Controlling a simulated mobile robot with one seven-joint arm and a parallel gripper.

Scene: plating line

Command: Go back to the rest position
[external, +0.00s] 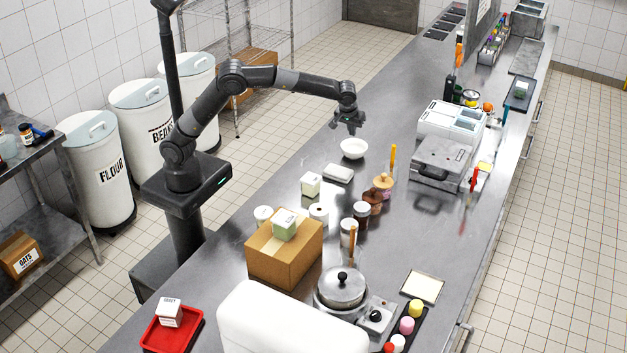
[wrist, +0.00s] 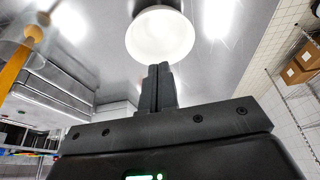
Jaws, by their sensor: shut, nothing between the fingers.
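My gripper (external: 348,127) is above the steel counter (external: 380,110), just over a white bowl (external: 354,149). In the wrist view my gripper (wrist: 158,68) has its fingers together, with nothing between them. The white bowl (wrist: 160,36) shows just beyond the fingertips in that view. My arm reaches out over the counter from its column at the left. I cannot tell the exact gap between the fingertips and the bowl.
A white box (external: 338,173) lies near the bowl. A cardboard box (external: 284,250), a lidded pot (external: 342,287) and jars stand nearer the camera. A grey-white machine (external: 447,140) stands to the right. The counter behind my gripper is largely clear.

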